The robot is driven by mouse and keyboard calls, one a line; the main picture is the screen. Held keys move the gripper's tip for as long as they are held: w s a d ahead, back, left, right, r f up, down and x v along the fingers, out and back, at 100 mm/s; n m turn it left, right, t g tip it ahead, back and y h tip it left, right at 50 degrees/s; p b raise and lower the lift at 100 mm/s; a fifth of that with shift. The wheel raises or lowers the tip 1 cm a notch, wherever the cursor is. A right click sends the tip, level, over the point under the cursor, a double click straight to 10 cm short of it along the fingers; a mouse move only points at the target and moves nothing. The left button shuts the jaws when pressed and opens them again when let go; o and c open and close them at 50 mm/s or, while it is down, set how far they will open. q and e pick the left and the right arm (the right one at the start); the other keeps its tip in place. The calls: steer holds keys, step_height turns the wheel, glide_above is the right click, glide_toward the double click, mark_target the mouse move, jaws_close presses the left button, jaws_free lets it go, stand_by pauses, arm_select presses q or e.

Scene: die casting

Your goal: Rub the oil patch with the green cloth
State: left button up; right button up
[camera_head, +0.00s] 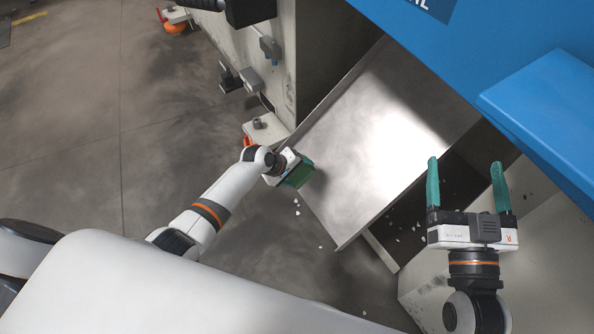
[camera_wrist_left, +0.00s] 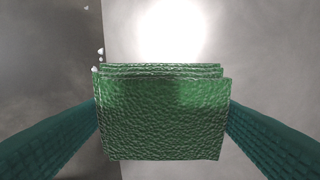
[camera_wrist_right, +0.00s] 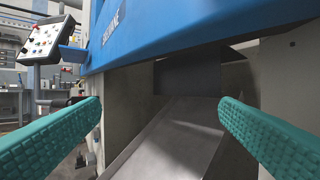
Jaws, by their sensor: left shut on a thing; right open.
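The green cloth (camera_head: 298,176) is a folded, textured pad. My left gripper (camera_head: 291,172) is shut on it, by the left edge of the sloping metal chute (camera_head: 350,150). The left wrist view shows the cloth (camera_wrist_left: 163,120) between the two teal fingers, with the bright chute (camera_wrist_left: 210,50) behind it; I cannot tell whether they touch. My right gripper (camera_head: 465,165) is open and empty at the right, its teal fingers spread apart. I cannot pick out the oil patch with certainty; the chute has a bright glare and greyer areas.
A blue machine body (camera_head: 480,50) overhangs the chute at the upper right. A pale machine wall (camera_head: 270,70) with small fittings stands left of the chute. Bare, stained floor (camera_head: 80,130) lies at the left. Small pale chips lie near the chute. A control panel (camera_wrist_right: 47,40) shows in the right wrist view.

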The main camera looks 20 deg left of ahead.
arm_select(q)
steer(key=shift+s+a+r, duration=0.1)
steer(key=shift+r, duration=0.2)
steer(key=p+v, duration=0.2)
steer(key=p, duration=0.1)
steer(key=shift+s+a, duration=0.1)
arm_select(e)
steer(key=s+d+f+g+h, duration=0.1)
steer(key=f+g, duration=0.3)
steer(key=f, duration=0.1)
steer(key=s+d+f+g+h, duration=0.1)
steer(key=s+f+g, duration=0.1)
steer(key=f+g, duration=0.2)
steer(key=shift+d+f+g+h, duration=0.3)
steer(key=shift+d+f+h, duration=0.1)
steer(key=shift+f, duration=0.85)
arm_select(q)
steer(key=shift+r, duration=0.1)
